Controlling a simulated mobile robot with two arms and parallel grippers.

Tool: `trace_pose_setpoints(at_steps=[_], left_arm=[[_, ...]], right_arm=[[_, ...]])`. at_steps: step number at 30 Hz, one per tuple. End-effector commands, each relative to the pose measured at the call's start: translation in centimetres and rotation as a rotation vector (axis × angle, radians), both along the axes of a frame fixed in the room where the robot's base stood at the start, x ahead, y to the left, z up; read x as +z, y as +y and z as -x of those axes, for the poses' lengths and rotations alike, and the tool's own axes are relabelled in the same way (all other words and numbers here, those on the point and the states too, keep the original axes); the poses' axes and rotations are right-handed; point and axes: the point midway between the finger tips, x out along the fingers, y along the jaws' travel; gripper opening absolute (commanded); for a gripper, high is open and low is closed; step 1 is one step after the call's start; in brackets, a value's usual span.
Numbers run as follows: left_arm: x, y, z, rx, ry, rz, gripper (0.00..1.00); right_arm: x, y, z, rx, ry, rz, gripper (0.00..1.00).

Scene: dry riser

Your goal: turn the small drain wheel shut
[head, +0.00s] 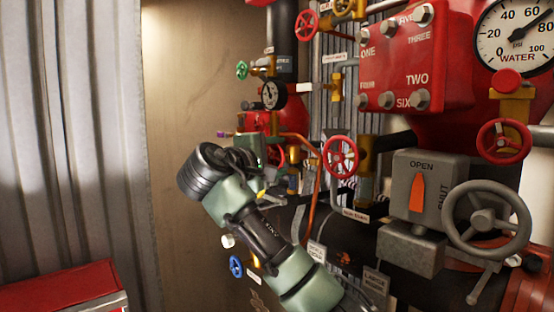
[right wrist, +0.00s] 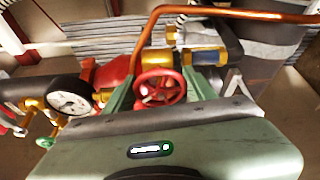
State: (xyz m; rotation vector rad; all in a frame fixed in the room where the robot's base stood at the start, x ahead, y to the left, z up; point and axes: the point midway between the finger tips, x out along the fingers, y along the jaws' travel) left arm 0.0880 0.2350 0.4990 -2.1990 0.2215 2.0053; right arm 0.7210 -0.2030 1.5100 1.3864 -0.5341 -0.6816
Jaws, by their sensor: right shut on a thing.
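My right gripper (head: 270,153) reaches in among the pipework at the middle of the head view, its arm coming up from below. In the right wrist view, its two green fingers stand either side of a small red wheel (right wrist: 160,88) with an open spoked rim. The gripper is shut on this wheel, which sits in front of a brass valve body (right wrist: 197,57). In the head view the red wheel (head: 281,155) is partly hidden by my gripper. I cannot read a label that names it as the drain wheel. My left gripper is out of view.
A copper pipe (right wrist: 215,11) bends close around the wheel. A dial gauge (right wrist: 70,104) is left of the gripper. Another red wheel (head: 340,157), a blue wheel (head: 236,266) and a large grey wheel (head: 489,222) are nearby. The corrugated wall (head: 70,130) side is more open.

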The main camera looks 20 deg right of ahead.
Motion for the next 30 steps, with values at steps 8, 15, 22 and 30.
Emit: trace_pose_setpoints(at_steps=[8, 15, 22, 30], left_arm=[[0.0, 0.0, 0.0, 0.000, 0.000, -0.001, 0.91], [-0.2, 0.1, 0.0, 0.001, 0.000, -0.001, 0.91], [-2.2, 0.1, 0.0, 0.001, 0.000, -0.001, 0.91], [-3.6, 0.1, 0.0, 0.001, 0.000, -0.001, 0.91]], right_arm=[[-0.3, 0.1, 0.0, 0.001, 0.006, -0.002, 0.64], [-0.2, 0.3, 0.2, 0.002, 0.003, 0.000, 0.64], [-0.3, 2.8, 2.5, 0.005, 0.000, -0.001, 0.64], [0.0, 5.4, 5.1, 0.003, 0.002, -0.001, 0.64]])
